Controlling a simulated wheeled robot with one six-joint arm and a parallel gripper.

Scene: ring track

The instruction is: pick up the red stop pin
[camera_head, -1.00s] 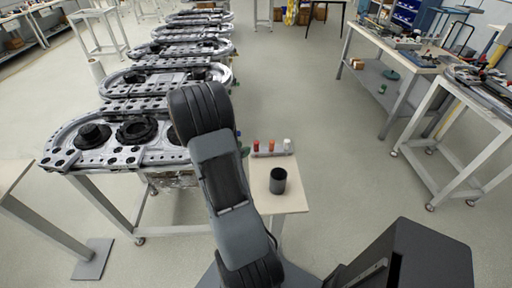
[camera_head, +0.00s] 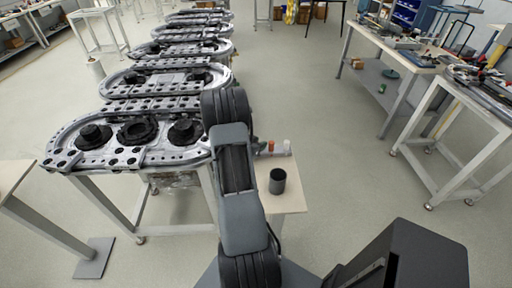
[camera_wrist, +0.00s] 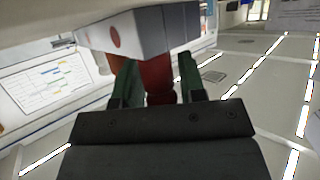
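The red stop pin (camera_wrist: 156,78) stands between the two green fingers of my gripper (camera_wrist: 158,84) in the wrist view. My gripper looks open around it, with a narrow gap at the lower part of the pin; contact higher up is hard to judge. The pin's end meets the pale grey holder (camera_wrist: 150,30). An orange pin (camera_wrist: 115,65) is partly hidden behind the left finger.
A dark cup (camera_head: 277,181) stands on the small table in front of the pins. The ring track (camera_head: 110,157) with black round parts is to the left of my arm. Workbenches (camera_head: 400,60) with tools stand at the right. The floor between is clear.

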